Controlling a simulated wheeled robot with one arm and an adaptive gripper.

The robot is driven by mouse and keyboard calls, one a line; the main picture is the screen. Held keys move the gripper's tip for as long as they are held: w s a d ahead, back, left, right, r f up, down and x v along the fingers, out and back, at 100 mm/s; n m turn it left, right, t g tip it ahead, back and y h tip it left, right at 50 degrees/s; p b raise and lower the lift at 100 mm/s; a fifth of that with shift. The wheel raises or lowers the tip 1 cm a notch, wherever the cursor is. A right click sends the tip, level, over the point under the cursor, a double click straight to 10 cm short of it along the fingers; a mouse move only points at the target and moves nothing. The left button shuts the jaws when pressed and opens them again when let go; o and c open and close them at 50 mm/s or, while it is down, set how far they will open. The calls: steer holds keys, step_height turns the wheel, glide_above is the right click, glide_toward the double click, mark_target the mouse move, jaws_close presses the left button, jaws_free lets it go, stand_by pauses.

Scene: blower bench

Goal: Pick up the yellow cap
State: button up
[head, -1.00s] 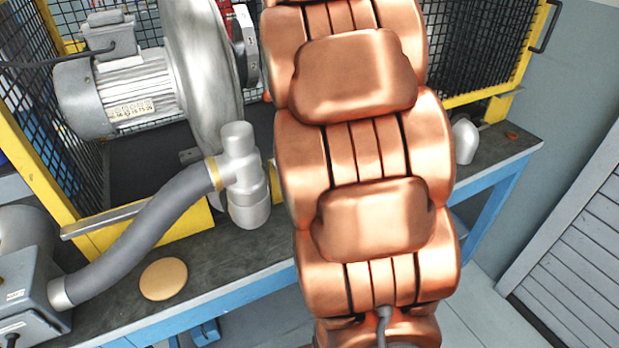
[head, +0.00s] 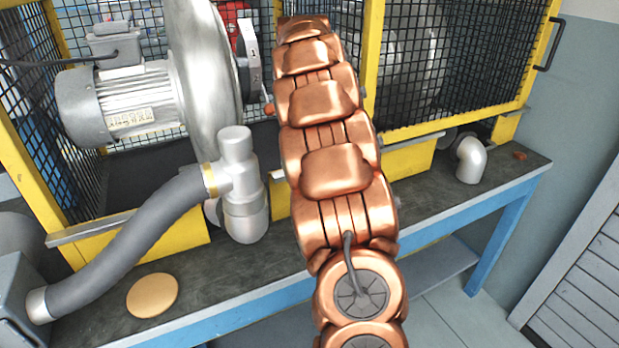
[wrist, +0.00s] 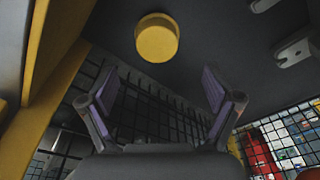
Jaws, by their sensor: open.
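The yellow cap (wrist: 156,38) is a short round disc on a dark surface at the top middle of the wrist view. My gripper (wrist: 160,86) is open and empty in the wrist view. The cap lies beyond the fingertips, roughly in line with the gap between them, and is not touched. In the head view my copper arm reaches toward the caged blower, and my gripper does not show. I cannot make out the yellow cap in the head view.
Yellow frame bars (wrist: 55,52) and black mesh stand close around my gripper. Metal brackets (wrist: 294,50) sit at right. In the head view, the blower (head: 200,80), grey hose (head: 130,245), tan disc (head: 152,296) and grey elbow pipe (head: 471,160) are at the bench.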

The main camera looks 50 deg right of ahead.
steer(key=shift+d+f, duration=0.25)
steer(key=shift+f, duration=1.45)
steer(key=shift+d+f, duration=0.2)
steer(key=shift+f, duration=1.45)
steer(key=shift+c, duration=0.3)
steer(key=c, duration=1)
steer(key=shift+o, duration=0.2)
steer(key=shift+r, duration=0.15)
